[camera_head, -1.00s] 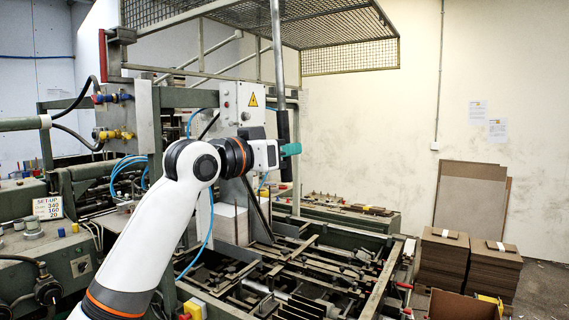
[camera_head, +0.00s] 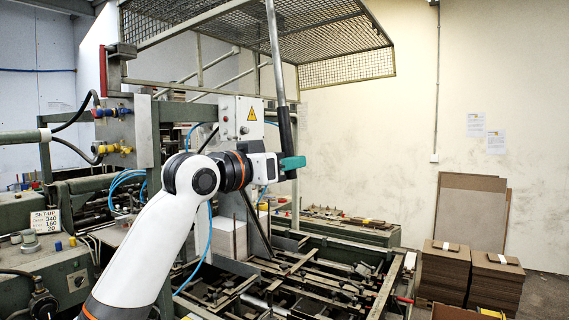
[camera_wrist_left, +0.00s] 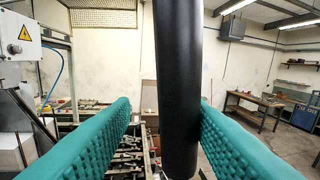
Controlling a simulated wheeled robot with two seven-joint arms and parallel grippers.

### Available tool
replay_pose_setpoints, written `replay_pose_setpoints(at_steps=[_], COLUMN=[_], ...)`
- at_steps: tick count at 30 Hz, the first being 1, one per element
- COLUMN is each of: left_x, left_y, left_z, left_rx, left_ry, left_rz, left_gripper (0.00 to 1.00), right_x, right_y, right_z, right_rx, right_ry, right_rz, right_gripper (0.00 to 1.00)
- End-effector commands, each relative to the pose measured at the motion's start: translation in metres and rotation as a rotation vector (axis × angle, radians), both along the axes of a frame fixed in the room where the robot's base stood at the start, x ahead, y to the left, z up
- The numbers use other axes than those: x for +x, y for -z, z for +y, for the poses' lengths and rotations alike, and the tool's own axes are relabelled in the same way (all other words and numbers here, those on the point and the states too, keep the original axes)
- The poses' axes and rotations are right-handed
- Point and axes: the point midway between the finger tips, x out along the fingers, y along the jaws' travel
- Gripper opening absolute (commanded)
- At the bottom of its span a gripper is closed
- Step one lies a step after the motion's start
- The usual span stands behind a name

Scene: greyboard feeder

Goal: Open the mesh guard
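The mesh guard (camera_head: 345,68) is a wire-mesh canopy in a grey-green frame, high over the machine at the top of the head view; its upper part is cut off. A steel bar (camera_head: 274,50) hangs down in front of it and ends in a black handle grip (camera_head: 286,130). My left gripper (camera_head: 293,163) is at the lower part of this grip. In the left wrist view the black grip (camera_wrist_left: 178,80) stands upright between the two teal fingers. A gap shows beside the left finger; the grip overlaps the right finger's tip, so contact there is unclear. My right gripper is not in view.
The machine bed (camera_head: 320,275) with its rails lies below my left arm. A control box with a warning sign (camera_head: 241,117) stands just behind the wrist. Stacks of greyboard (camera_head: 443,270) stand at the right by the wall. The space right of the handle is clear.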

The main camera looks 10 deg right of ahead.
Motion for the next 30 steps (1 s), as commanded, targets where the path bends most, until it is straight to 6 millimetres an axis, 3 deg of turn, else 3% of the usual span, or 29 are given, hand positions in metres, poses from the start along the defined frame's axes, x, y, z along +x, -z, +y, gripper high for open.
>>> replay_pose_setpoints(at_steps=[5, 18, 30], left_x=[-0.008, -0.067, -0.08], left_y=[0.003, 0.003, 0.0], left_z=[0.013, 0.076, 0.089], left_rx=[-0.001, 0.0, 0.001], left_ry=[-0.003, -0.001, 0.001], left_rz=[-0.003, -0.004, -0.001], left_gripper=[0.4, 0.4, 0.4], right_x=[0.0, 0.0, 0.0], right_y=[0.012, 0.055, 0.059], right_z=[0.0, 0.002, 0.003], right_rx=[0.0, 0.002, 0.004], right_ry=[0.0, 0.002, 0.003], right_rz=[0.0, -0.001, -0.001], right_gripper=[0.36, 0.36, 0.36])
